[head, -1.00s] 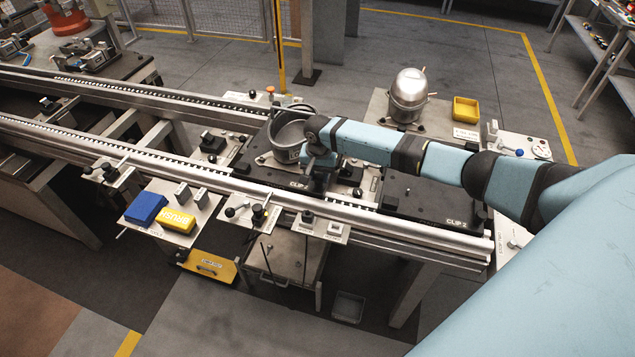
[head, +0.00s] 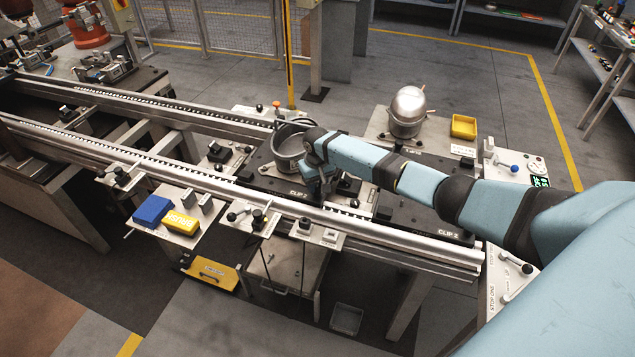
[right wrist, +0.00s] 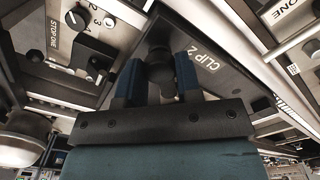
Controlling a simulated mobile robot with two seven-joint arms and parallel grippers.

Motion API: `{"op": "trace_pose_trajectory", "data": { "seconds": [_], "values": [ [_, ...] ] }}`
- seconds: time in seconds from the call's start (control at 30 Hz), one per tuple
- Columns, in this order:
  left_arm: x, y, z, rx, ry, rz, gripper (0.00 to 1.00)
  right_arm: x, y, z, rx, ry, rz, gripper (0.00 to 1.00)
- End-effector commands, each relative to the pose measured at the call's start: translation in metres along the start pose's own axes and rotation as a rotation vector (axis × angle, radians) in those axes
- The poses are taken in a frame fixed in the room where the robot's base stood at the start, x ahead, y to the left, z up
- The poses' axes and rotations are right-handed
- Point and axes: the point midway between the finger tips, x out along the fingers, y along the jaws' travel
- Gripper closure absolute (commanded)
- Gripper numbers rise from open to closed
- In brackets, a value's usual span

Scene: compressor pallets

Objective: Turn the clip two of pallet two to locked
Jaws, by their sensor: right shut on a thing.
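My right gripper (head: 326,192) is at the front right corner of a black pallet (head: 257,180), beside its white "CLIP 2" label. A grey open pot-shaped housing (head: 287,152) stands on this pallet. In the right wrist view, the fingers of my right gripper (right wrist: 160,80) are on both sides of a dark clip knob (right wrist: 159,66), shut on it, next to the "CLIP 2" lettering. The clip's exact angle is hard to tell. A second black pallet (head: 410,222), also lettered "CLIP 2", lies to the right, partly under my arm. My left gripper is not in view.
The pallets sit on a conveyor with metal rails (head: 400,240). Behind it are a silver domed vessel (head: 407,108) and a yellow bin (head: 464,126). In front are a blue block (head: 152,210), a yellow block (head: 181,222) and small levers. The floor beyond is clear.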

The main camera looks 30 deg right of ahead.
Motion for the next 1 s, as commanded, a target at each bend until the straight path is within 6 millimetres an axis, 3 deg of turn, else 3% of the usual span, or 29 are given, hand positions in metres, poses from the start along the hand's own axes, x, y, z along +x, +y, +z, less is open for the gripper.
{"op": "trace_pose_trajectory", "data": {
  "seconds": [0.67, 0.7, 0.77, 0.8, 1.0],
  "values": [
    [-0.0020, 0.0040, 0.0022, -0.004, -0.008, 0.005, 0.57, -0.0012, 0.0001, -0.0012, -0.062, 0.004, 0.000, 1.00],
    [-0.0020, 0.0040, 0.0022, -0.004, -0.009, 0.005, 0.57, -0.0012, 0.0001, -0.0012, -0.062, 0.004, 0.000, 0.61],
    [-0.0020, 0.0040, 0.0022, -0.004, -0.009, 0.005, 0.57, -0.0011, 0.0001, -0.0011, -0.061, 0.004, 0.000, 0.47],
    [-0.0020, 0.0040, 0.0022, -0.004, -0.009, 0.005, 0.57, -0.0009, 0.0001, -0.0009, -0.061, 0.004, 0.000, 0.42],
    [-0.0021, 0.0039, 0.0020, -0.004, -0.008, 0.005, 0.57, -0.0005, 0.0002, -0.0006, -0.060, 0.002, 0.000, 0.42]
  ]
}}
